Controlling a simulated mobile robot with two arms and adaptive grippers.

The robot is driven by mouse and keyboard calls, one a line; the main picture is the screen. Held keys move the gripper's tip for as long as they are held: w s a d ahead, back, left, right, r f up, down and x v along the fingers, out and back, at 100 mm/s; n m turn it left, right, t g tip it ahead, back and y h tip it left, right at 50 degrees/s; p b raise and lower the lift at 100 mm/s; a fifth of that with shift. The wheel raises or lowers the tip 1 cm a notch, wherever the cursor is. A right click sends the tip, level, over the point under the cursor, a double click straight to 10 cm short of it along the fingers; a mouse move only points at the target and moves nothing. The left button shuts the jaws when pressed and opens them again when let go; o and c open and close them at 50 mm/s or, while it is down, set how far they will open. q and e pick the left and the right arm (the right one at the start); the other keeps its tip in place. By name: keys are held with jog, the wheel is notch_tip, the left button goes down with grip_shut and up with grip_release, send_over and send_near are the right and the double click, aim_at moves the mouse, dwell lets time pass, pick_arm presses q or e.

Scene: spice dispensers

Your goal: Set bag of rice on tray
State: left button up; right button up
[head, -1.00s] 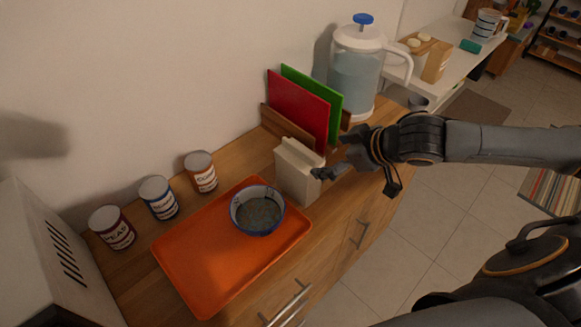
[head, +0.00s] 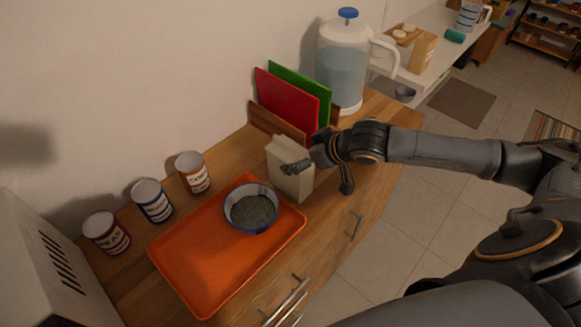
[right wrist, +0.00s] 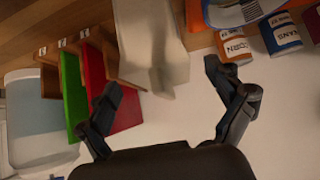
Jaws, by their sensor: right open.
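The bag of rice appears to be the plain cream bag (head: 288,175), upright on the wooden counter just right of the orange tray (head: 190,288). The tray holds a blue-rimmed bowl (head: 251,207) near its right end. My right gripper (head: 320,176) is open at the right side of the bag, with one finger overlapping the bag's upper part in the head view. In the right wrist view the bag (right wrist: 150,42) stands ahead, between the spread fingers (right wrist: 163,82); I cannot tell whether they touch it. My left gripper is not in view.
Red (head: 288,100) and green (head: 318,92) boards stand in a rack behind the bag. A large water jug (head: 342,72) is behind my right gripper. Several labelled cans (head: 152,201) line the wall behind the tray. The tray's left part is clear.

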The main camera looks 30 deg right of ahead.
jog(key=p+x, duration=0.1)
jog(key=x, duration=0.4)
jog(key=shift+w+r, duration=0.15)
jog(key=shift+r, duration=0.05)
jog(key=c, duration=1.6)
jog(key=shift+r, duration=0.2)
jog(key=c, duration=0.3)
jog(key=shift+r, duration=0.1)
